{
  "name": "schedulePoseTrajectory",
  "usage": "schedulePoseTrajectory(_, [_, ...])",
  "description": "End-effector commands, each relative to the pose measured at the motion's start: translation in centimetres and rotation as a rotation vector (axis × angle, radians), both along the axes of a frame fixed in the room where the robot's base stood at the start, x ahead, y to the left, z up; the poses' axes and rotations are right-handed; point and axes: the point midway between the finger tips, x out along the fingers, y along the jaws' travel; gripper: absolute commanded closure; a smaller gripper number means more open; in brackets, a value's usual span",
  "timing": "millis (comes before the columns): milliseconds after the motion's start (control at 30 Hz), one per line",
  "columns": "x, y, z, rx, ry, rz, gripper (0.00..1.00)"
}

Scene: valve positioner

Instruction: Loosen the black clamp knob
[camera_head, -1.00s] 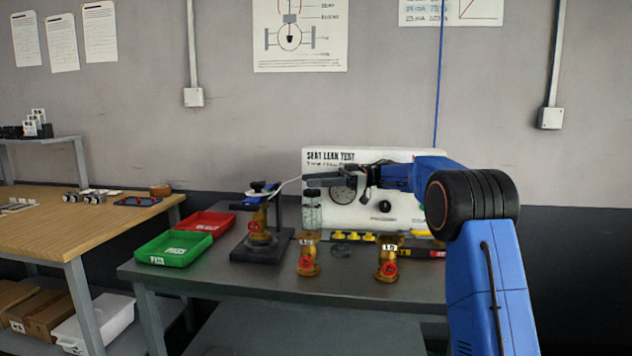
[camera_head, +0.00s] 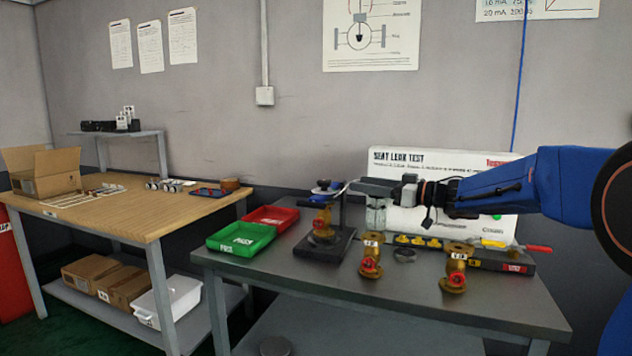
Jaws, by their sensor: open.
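A black test stand (camera_head: 326,245) stands on the grey bench and holds a brass valve with a red handwheel (camera_head: 323,232). A blue-topped part (camera_head: 325,188) sits at the top of the stand. I cannot pick out the black clamp knob there; at this size it does not separate from the dark parts. My gripper (camera_head: 356,187) reaches in from the right at the height of the stand's top, its fingers pointing left. It is open, and its tips appear just right of the blue-topped part. I cannot tell whether they touch anything.
Two brass valves, one left (camera_head: 371,260) and one right (camera_head: 456,268), stand on the bench. Green (camera_head: 238,240) and red (camera_head: 270,218) trays lie left. A wooden table (camera_head: 150,215) is further left.

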Motion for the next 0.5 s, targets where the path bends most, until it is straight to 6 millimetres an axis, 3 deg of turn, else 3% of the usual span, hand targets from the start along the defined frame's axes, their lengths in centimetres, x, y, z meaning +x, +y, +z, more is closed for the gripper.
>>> schedulePoseTrajectory(100, [-1.0, -0.1, -0.6, -0.007, 0.009, -0.044, 0.49])
schedulePoseTrajectory(267, [-1.1, 0.2, -0.9, -0.012, 0.013, -0.063, 0.49])
schedulePoseTrajectory(500, [0.5, 2.9, -0.9, -0.011, 0.013, -0.059, 0.49])
